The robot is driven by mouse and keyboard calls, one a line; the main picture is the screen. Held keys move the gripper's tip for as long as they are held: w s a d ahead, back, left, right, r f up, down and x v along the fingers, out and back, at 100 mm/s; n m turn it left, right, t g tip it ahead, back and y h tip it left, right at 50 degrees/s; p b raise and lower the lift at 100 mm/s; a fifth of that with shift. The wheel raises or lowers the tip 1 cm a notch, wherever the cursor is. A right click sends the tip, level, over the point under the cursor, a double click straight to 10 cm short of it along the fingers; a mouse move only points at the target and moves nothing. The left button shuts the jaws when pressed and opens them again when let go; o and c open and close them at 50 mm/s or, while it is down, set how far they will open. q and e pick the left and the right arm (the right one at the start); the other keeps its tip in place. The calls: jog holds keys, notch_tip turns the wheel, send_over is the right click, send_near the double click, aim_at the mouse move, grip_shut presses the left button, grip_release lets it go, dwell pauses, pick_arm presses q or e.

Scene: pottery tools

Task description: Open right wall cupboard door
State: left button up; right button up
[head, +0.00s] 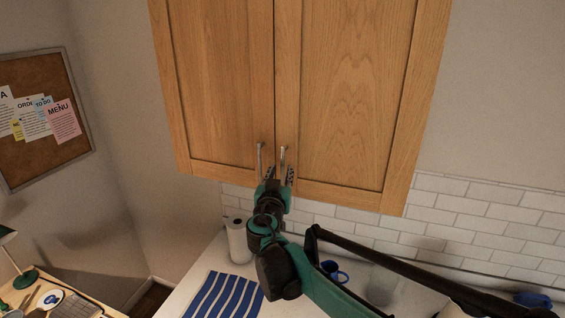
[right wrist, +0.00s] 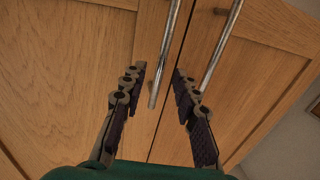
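The right wall cupboard door (head: 345,90) is shut, its wood panel level with the left door (head: 222,80). Its metal bar handle (head: 282,157) stands upright by the middle seam; it also shows in the right wrist view (right wrist: 222,45). The left door's handle (head: 260,158) is close beside it. My right gripper (head: 279,173) is open and empty at the handles' lower ends. My left gripper is out of view.
Below the cupboard is a white counter with a paper roll (head: 238,241), a blue striped cloth (head: 226,297) and a blue mug (head: 334,272). White tiles (head: 462,215) line the wall behind. The space right of the cupboard is bare wall.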

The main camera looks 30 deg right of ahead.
aim_at(282, 167)
jog(key=shift+p+x, duration=0.3)
jog(key=shift+x, duration=1.65)
grip_shut()
